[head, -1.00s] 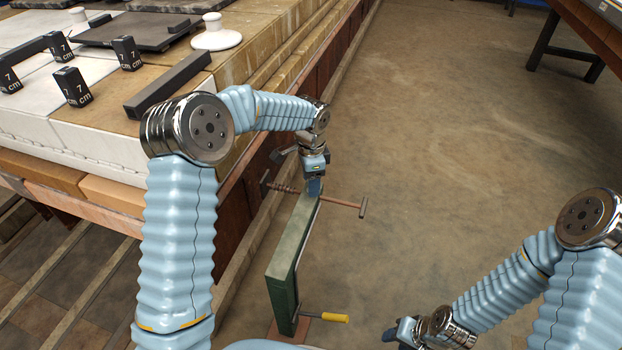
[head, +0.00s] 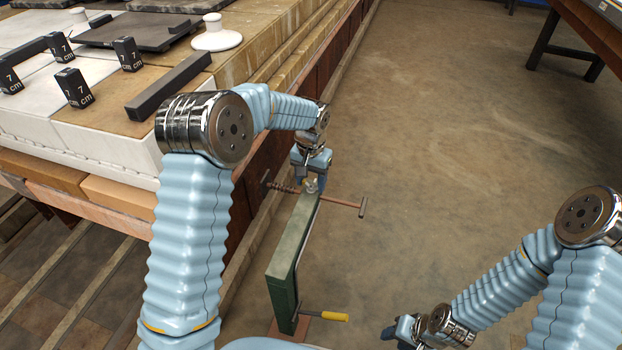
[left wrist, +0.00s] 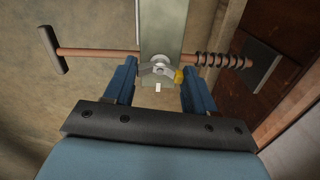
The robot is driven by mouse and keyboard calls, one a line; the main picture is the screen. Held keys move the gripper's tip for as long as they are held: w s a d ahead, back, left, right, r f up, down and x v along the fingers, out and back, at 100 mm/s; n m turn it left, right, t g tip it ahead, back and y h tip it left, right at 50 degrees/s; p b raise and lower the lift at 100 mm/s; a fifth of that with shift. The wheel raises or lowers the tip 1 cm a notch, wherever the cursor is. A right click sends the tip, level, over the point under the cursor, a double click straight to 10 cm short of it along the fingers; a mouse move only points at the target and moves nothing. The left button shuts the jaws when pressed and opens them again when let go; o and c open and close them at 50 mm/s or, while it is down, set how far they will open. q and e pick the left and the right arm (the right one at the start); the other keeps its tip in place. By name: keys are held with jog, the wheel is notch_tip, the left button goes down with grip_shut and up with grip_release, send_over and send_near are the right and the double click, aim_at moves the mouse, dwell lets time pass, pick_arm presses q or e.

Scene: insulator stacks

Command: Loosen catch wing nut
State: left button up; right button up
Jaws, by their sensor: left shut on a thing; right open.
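A grey wing nut (left wrist: 158,70) sits on the top end of a green post (head: 290,250), with a small yellow piece beside it in the left wrist view. My left gripper (head: 311,187) is over the post top from above. Its two blue fingers lie on either side of the wing nut and are shut on it; exact contact is hard to see. A copper-coloured rod with a crossbar (head: 350,203) and a spring (left wrist: 212,60) crosses at the post top. My right gripper (head: 398,336) is open and empty, low near the bottom edge of the head view.
A yellow-handled lever (head: 333,317) sticks out at the post's foot.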

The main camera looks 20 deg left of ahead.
aim_at(312, 182)
pick_arm(q)
jog(key=shift+n, duration=1.1)
jog(key=o, duration=1)
jog(key=shift+o, duration=0.2)
jog(key=shift+r, duration=0.1)
notch_tip(312, 182, up, 14)
jog(key=p, duration=0.1)
jog(key=shift+f+p, duration=0.2)
jog(key=shift+p, duration=0.1)
jog(key=shift+d, duration=0.1)
